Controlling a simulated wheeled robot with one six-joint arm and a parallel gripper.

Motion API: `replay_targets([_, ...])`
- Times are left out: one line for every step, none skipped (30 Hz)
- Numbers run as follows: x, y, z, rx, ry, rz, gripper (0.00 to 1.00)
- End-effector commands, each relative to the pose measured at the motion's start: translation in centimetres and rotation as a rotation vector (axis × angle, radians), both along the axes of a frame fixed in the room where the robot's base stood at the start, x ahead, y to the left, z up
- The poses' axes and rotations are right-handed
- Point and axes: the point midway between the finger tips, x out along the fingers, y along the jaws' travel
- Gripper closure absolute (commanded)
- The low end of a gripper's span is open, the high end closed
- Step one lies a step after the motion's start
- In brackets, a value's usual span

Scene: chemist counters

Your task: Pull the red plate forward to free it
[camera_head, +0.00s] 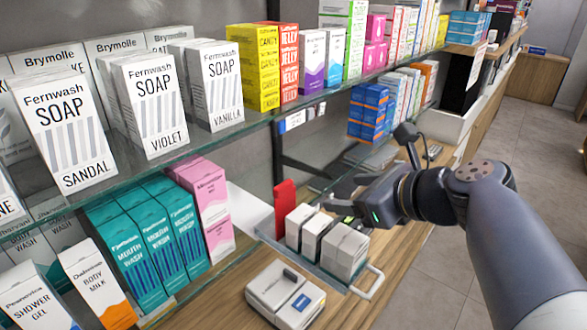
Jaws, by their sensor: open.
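The white boxes sit on a tray with a metal handle (372,283). A white device (286,296) lies in front of it. A glass shelf (270,115) with soap boxes runs above the counter. Teal boxes (150,245) and pink boxes (208,208) stand at left. Floor at right is clear.

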Motion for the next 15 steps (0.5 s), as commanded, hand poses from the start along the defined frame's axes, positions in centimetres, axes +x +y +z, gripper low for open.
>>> replay_targets([-0.5, 1.1, 0.5, 0.056, 0.010, 0.034, 0.35])
replay_targets([-0.7, 1.6, 0.8, 0.084, 0.015, 0.051, 0.35])
replay_targets([-1.0, 2.1, 1.2, 0.115, 0.019, 0.070, 0.35])
replay_targets([-1.2, 2.5, 1.4, 0.134, 0.021, 0.082, 0.35])
replay_targets([-1.3, 2.7, 1.6, 0.148, 0.023, 0.091, 0.35])
replay_targets([-1.4, 3.0, 1.8, 0.163, 0.025, 0.100, 0.35])
replay_targets([-1.4, 3.1, 1.8, 0.168, 0.026, 0.105, 0.35])
replay_targets([-1.4, 3.3, 1.9, 0.173, 0.027, 0.107, 0.35])
replay_targets([-1.3, 3.5, 1.8, 0.176, 0.026, 0.110, 0.35])
replay_targets([-1.2, 3.6, 1.8, 0.176, 0.026, 0.110, 0.35])
replay_targets([-1.1, 3.8, 1.7, 0.176, 0.026, 0.110, 0.35])
replay_targets([-0.9, 4.1, 1.5, 0.176, 0.028, 0.111, 0.35])
replay_targets([-0.7, 4.3, 1.4, 0.176, 0.028, 0.111, 0.35])
replay_targets([-0.5, 4.6, 1.3, 0.175, 0.029, 0.111, 0.35])
replay_targets([-0.2, 5.0, 1.0, 0.174, 0.029, 0.110, 0.35])
